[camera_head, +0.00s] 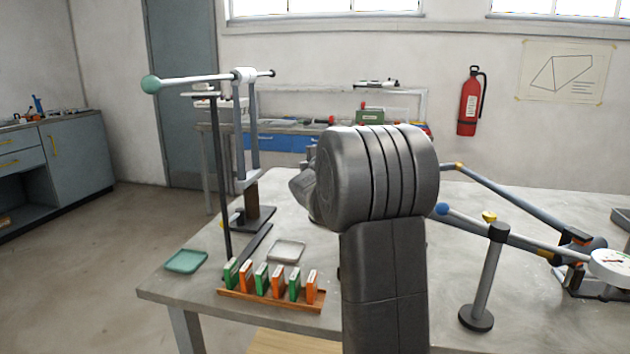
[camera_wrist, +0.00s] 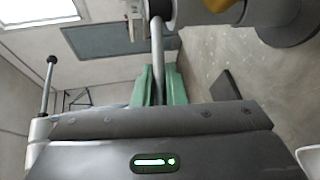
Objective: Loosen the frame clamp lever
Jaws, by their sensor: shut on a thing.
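In the wrist view my gripper (camera_wrist: 160,88) shows its green fingers closed around a plain grey rod (camera_wrist: 158,48), which looks like the clamp lever. The rod runs up between the fingers to a dark grey round part at the top edge. A gold ring (camera_wrist: 232,14) and a thick grey tube sit beside that part. The rod's lower end is hidden by the fingers and the gripper body. In the head view my own arm covers the gripper and the lever. Frame tubes (camera_head: 510,195) show to the right of my arm.
A press with a green-knobbed lever (camera_head: 190,80) stands left of my arm. A rack of green and orange blocks (camera_head: 270,299), a green tray (camera_head: 186,261) and a pale tray (camera_head: 286,251) lie near it. A post (camera_head: 486,270) and a dial gauge (camera_head: 611,265) stand right.

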